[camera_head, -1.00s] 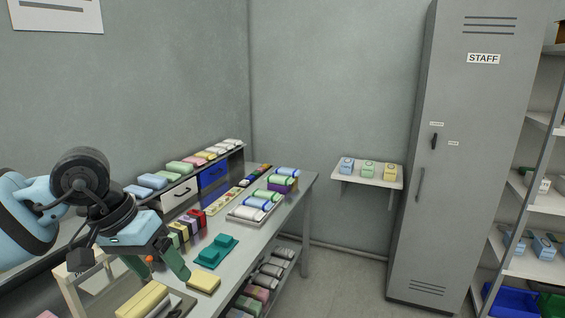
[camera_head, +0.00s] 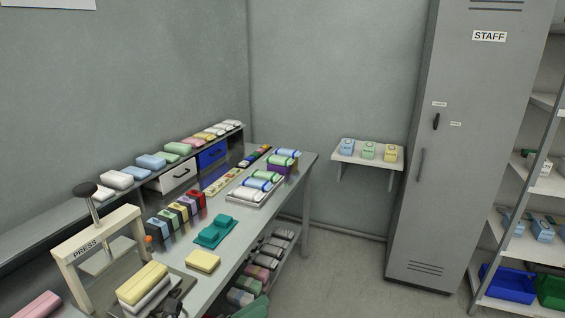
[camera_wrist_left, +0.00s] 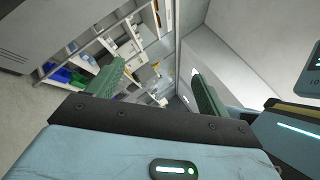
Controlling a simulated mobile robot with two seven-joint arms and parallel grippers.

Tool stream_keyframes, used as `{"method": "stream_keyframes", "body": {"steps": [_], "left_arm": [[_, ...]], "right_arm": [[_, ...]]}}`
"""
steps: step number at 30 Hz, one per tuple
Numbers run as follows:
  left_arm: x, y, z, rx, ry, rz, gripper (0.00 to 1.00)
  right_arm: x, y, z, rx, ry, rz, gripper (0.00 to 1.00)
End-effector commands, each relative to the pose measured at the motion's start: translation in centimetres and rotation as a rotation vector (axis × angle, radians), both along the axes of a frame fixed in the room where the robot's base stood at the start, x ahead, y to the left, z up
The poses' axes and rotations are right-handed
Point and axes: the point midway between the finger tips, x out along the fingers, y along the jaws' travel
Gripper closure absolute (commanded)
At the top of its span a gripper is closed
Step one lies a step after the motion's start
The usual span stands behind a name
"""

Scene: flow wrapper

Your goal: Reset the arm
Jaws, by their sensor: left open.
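My left gripper (camera_wrist_left: 160,88) shows in the left wrist view with its two green fingers spread wide and nothing between them. The rest of my left arm is mostly out of that frame. My right gripper is in neither view.
A press (camera_head: 88,248) stands on the bench at left, with stacked yellow and white bars beside it. A yellow block (camera_head: 202,261) and teal holder (camera_head: 215,232) lie nearby. A grey locker (camera_head: 455,150) and shelves stand at right. Floor between is clear.

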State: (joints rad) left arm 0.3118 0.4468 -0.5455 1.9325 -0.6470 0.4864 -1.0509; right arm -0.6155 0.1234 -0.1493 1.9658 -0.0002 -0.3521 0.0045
Motion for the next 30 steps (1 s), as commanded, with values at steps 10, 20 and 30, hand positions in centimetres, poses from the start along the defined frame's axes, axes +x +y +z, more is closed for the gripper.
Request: {"method": "stream_keyframes", "body": {"steps": [10,20,30], "left_arm": [[-2.2,7.7,-16.4,-0.651,1.111,0.279,0.21],[-14.7,13.6,-31.3,-1.306,1.835,0.64,0.21],[-22.0,15.3,-35.6,-1.603,2.036,0.831,0.21]], "right_arm": [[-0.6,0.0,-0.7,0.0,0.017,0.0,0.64],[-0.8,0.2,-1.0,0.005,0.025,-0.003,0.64],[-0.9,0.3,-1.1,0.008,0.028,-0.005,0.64]]}}
